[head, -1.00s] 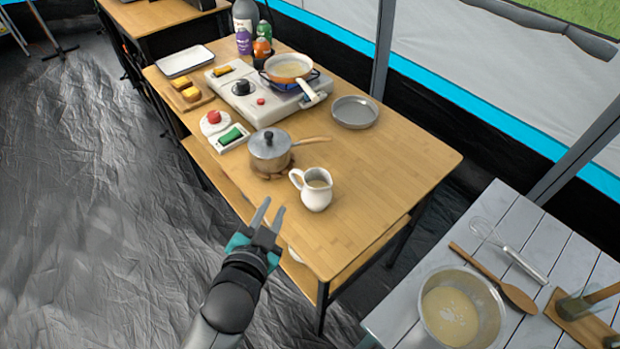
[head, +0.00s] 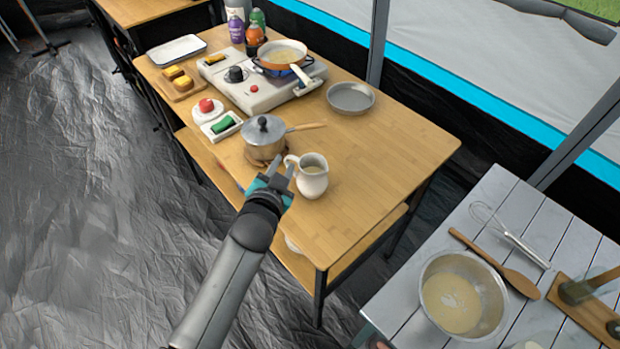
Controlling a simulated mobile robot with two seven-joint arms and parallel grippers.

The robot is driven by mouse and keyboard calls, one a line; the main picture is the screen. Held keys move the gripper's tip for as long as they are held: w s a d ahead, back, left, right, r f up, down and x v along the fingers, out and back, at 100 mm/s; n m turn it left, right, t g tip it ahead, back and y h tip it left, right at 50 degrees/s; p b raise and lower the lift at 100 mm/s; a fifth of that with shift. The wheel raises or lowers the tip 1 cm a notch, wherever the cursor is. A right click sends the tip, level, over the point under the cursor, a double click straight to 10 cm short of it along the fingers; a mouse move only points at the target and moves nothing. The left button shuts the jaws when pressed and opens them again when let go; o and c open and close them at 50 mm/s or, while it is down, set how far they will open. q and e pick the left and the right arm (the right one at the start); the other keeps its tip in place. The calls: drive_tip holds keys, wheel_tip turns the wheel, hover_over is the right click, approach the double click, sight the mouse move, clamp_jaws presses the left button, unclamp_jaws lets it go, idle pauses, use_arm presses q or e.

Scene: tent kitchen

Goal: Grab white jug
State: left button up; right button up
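The white jug (head: 313,180) stands upright on the wooden table (head: 370,185), near its front edge. Its handle points left, and something beige shows inside it. My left gripper (head: 283,168) is at the handle side of the jug, with its fingers apart and pointing toward the handle. One finger overlaps the handle area in the picture; I cannot tell whether it touches. My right gripper is not in view.
A lidded saucepan (head: 264,137) stands just left of the jug, its handle pointing right behind the jug. A camping stove (head: 258,92) with an orange pan (head: 283,56) and a grey plate (head: 350,97) are farther back. The table's right part is clear.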

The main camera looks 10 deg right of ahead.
sight(287, 158)
use_arm(q)
drive_tip(key=shift+b+x, duration=0.35)
drive_tip(key=shift+x, duration=1.15)
drive_tip(key=shift+c, duration=0.4)
clamp_jaws()
drive_tip(key=shift+d+r, duration=0.1)
drive_tip(key=shift+r, duration=0.05)
